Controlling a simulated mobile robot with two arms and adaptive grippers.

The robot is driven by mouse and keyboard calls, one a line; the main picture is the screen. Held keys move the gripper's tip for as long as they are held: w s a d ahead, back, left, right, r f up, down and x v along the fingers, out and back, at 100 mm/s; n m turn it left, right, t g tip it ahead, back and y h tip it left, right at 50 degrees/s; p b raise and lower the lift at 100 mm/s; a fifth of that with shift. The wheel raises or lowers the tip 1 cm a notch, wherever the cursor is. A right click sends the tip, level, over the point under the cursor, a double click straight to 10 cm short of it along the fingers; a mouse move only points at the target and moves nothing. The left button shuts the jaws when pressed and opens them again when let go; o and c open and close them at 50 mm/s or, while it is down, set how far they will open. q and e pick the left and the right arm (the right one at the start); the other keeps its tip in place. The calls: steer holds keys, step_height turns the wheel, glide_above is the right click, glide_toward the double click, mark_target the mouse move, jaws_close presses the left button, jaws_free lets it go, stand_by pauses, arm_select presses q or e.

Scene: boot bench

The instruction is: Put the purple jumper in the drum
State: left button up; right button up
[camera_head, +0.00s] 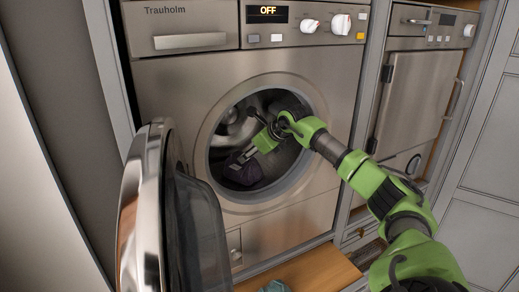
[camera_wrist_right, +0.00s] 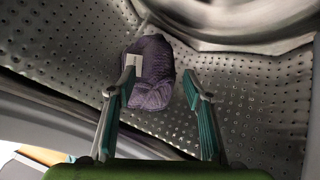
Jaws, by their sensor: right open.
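The purple jumper (camera_head: 243,173) is a bunched dark bundle inside the drum (camera_head: 232,125), low and toward the left of the opening. In the right wrist view the jumper (camera_wrist_right: 153,78) lies against the perforated drum wall (camera_wrist_right: 60,42), with a pale patch on its upper left. My right arm reaches through the round opening. My right gripper (camera_head: 240,158) is inside the drum by the jumper. In the wrist view the right gripper (camera_wrist_right: 161,88) has its fingers wide apart, with the jumper beyond and between the tips. My left gripper is not in view.
The washer door (camera_head: 150,210) stands open at the left of the opening. The washer display (camera_head: 267,10) reads OFF. A second appliance (camera_head: 412,95) stands to the right. A wooden bench surface (camera_head: 305,268) lies below, with a small teal item (camera_head: 274,287) at its front.

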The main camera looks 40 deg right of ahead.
steer(key=b+v, duration=0.2)
steer(key=v, duration=0.6)
stand_by(0.4)
